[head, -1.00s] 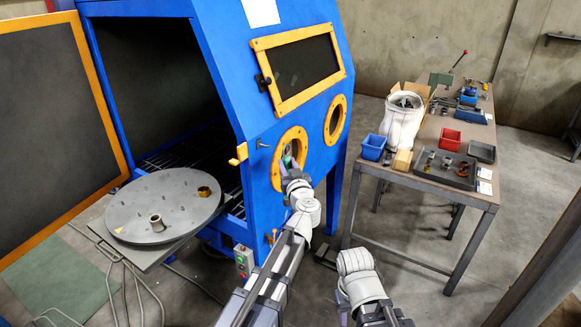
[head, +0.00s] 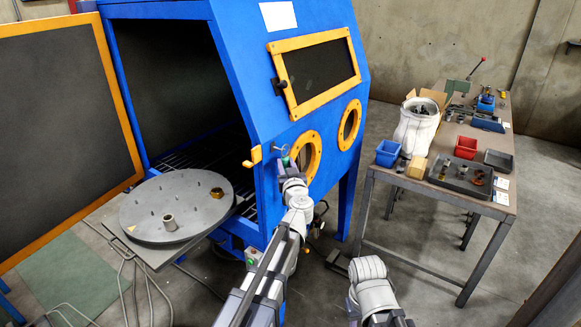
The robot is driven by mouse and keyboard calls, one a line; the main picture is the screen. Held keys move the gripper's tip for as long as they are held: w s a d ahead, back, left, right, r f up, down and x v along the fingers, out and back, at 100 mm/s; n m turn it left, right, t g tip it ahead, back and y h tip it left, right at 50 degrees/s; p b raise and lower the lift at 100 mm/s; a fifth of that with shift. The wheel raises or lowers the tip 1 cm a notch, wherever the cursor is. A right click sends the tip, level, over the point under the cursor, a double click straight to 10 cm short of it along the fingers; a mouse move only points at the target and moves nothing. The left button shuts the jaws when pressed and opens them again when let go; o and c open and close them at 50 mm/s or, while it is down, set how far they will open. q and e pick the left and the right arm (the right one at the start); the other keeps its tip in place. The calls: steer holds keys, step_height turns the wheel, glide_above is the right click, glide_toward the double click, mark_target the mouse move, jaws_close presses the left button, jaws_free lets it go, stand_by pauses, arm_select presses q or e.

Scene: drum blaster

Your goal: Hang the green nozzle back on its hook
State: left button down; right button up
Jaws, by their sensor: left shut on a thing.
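My left gripper (head: 286,164) is at the front of the blue blast cabinet, just left of the near round orange port. It is shut on the green nozzle (head: 285,161), of which only a small green part shows above the fingers. A small dark metal hook (head: 280,149) sticks out of the cabinet front, just above the nozzle in the picture. I cannot tell whether nozzle and hook touch. My right arm shows at the lower right, but its gripper is not visible.
The blue cabinet (head: 235,70) stands open on its left, with an orange-framed door (head: 60,110) and a grey turntable (head: 150,215). An orange latch (head: 252,157) juts out left of the hook. A workbench (head: 440,195) with bins stands to the right.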

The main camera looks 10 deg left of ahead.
arm_select(q)
steer(key=shift+w+a, duration=0.1)
steer(key=shift+a, duration=0.2)
steer(key=shift+w+a+f+b, duration=0.2)
steer(key=shift+a+f+b, duration=0.3)
steer(key=shift+a+f, duration=0.05)
stand_by(0.3)
steer(key=c, duration=0.5)
jaws_free()
steer(key=shift+a, duration=0.1)
